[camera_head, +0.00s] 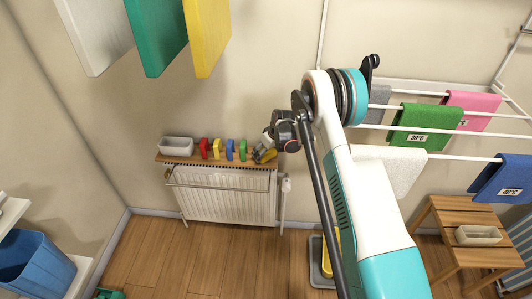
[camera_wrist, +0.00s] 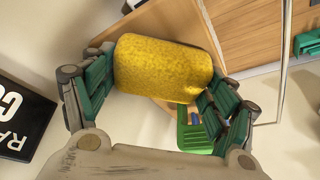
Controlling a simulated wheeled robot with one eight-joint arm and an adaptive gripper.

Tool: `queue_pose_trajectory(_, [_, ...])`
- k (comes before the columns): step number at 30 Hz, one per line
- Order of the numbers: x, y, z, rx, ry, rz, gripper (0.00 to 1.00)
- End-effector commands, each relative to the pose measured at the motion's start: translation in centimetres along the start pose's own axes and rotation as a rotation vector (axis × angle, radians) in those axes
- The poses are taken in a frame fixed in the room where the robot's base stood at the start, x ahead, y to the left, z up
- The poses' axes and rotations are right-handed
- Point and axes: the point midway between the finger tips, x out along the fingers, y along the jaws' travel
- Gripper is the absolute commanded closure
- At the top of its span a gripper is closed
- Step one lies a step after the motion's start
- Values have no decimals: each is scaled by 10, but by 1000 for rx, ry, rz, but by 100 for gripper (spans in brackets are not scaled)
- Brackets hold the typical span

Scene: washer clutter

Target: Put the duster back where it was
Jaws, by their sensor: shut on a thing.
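The duster (camera_wrist: 165,68) is a fuzzy yellow roll. In the wrist view it lies between the green-padded fingers of my gripper (camera_wrist: 160,85), which is shut on it. In the head view my gripper (camera_head: 264,152) is at the right end of the wooden shelf (camera_head: 190,160) above the radiator, with the yellow duster (camera_head: 267,156) at its tip. I cannot tell whether the duster touches the shelf. The wooden board also shows behind the duster in the wrist view (camera_wrist: 185,22).
On the shelf stand a pale tray (camera_head: 177,146) and small red (camera_head: 204,148), yellow (camera_head: 217,148), blue (camera_head: 229,149) and green (camera_head: 243,150) things, close to my gripper's left. The radiator (camera_head: 222,195) is below. A drying rack with cloths (camera_head: 420,125) is at the right.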

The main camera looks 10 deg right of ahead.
Motion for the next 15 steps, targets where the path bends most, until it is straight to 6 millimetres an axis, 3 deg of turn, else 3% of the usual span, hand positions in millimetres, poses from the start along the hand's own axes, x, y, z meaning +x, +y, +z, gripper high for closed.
queue_pose_trajectory(5, [4,0,2,0,0,0,44])
queue_pose_trajectory(6, [3,0,1,0,0,0,12])
queue_pose_trajectory(8, [2,0,1,0,0,0,1])
queue_pose_trajectory(15, [2,0,1,0,0,0,1])
